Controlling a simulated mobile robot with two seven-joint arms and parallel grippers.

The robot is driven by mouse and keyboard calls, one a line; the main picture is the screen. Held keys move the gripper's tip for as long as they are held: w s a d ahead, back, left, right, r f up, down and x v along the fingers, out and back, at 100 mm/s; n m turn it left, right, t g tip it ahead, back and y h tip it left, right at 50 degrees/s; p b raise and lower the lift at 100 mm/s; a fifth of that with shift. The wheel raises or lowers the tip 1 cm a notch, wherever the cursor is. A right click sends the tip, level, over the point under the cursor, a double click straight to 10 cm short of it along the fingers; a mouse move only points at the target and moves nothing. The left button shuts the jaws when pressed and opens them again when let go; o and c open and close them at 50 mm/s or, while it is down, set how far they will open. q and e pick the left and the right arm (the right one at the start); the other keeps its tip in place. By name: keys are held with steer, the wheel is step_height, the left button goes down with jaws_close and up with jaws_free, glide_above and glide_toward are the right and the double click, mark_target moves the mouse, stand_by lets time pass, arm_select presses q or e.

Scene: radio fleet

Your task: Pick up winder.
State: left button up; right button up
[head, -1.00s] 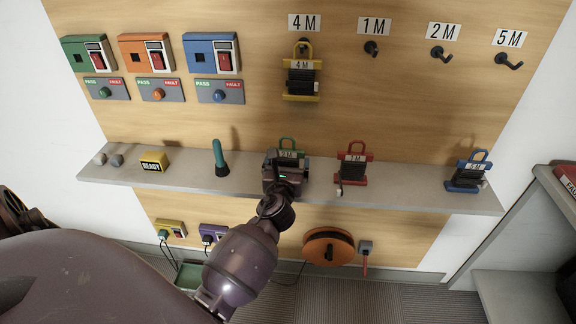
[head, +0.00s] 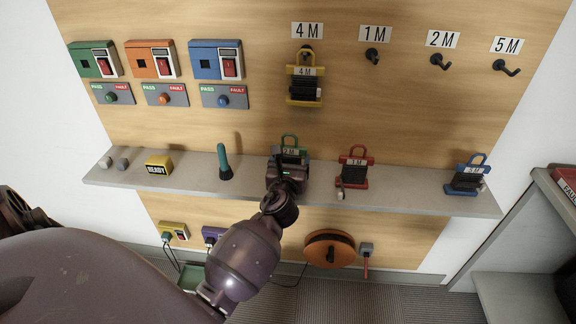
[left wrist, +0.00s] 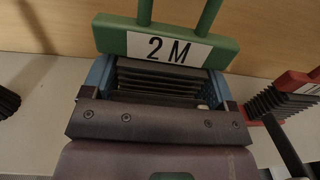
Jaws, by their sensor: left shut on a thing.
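The green winder (head: 291,150), labelled 2 M, is at the shelf's middle in the head view. My left gripper (head: 288,165) is shut on it from the front and hides its lower part. In the left wrist view the green winder (left wrist: 165,45) shows its green top bar and dark wound cord between the jaws (left wrist: 158,88). Whether its base touches the shelf is hidden. A yellow 4 M winder (head: 304,84) hangs on the hook under the 4 M sign. A red winder (head: 353,170) and a blue winder (head: 467,176) stand on the shelf to the right. My right gripper is out of view.
The grey shelf (head: 410,199) also bears a teal-handled tool (head: 223,163), a yellow READY block (head: 158,165) and two grey knobs. The 1 M hook (head: 372,60), 2 M hook (head: 440,63) and 5 M hook (head: 506,67) are empty. An orange reel (head: 329,248) is below the shelf.

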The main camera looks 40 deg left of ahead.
mark_target(290, 135)
arm_select(q)
step_height(290, 135, up, 8)
steer(key=p, duration=0.3)
steer(key=shift+r, duration=0.1)
step_height(290, 135, up, 9)
steer(key=p, duration=0.3)
steer(key=shift+r+p, duration=0.3)
steer(key=shift+p, duration=0.05)
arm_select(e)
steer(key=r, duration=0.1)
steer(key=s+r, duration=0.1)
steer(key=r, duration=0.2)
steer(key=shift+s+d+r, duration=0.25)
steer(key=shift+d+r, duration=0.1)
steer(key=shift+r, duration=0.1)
